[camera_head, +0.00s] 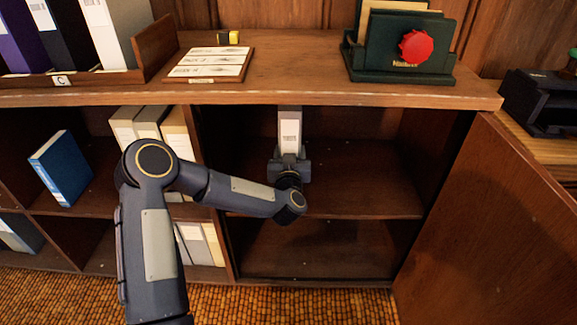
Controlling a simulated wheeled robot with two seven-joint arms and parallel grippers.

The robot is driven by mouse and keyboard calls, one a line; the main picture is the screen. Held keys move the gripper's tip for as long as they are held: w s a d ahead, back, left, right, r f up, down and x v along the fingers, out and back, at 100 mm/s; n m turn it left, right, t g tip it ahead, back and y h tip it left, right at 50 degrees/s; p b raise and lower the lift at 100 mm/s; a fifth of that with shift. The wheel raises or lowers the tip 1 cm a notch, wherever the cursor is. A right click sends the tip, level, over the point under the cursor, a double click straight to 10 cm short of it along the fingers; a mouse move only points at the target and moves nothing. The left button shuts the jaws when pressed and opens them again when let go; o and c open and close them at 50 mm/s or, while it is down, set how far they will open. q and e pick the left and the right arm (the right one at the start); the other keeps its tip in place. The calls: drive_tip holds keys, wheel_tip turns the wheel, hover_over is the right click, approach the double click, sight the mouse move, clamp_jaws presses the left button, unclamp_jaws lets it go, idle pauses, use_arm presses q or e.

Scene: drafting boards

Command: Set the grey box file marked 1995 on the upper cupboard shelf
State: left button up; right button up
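The grey box file (290,122) stands upright inside the open cupboard, above the upper shelf (370,202). Its white spine label faces me, but the print is too small to read. My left gripper (290,160) reaches into the cupboard and is around the lower part of the file's spine, seemingly shut on it. The gripper hides the file's lower end, so I cannot tell whether it touches the shelf. The countertop edge is just above the file's visible top. My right gripper is not in view.
The cupboard door (500,225) is open at the right. The shelf is clear right of the file. Left compartments hold a blue binder (60,168) and several pale files (150,122). A card board (208,65) and a green letter rack (400,50) stand on the countertop (290,85).

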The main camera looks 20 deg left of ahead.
use_arm(q)
wheel_tip(320, 180, down, 4)
drive_tip(key=shift+r+b, duration=0.25)
drive_tip(key=shift+b, duration=0.55)
drive_tip(key=shift+a+f+b, duration=0.2)
drive_tip(key=shift+f+b, duration=0.1)
drive_tip(key=shift+b, duration=0.05)
drive_tip(key=shift+r, duration=0.2)
drive_tip(key=shift+f, duration=0.15)
drive_tip(key=o, duration=1.6)
drive_tip(key=shift+f, duration=0.1)
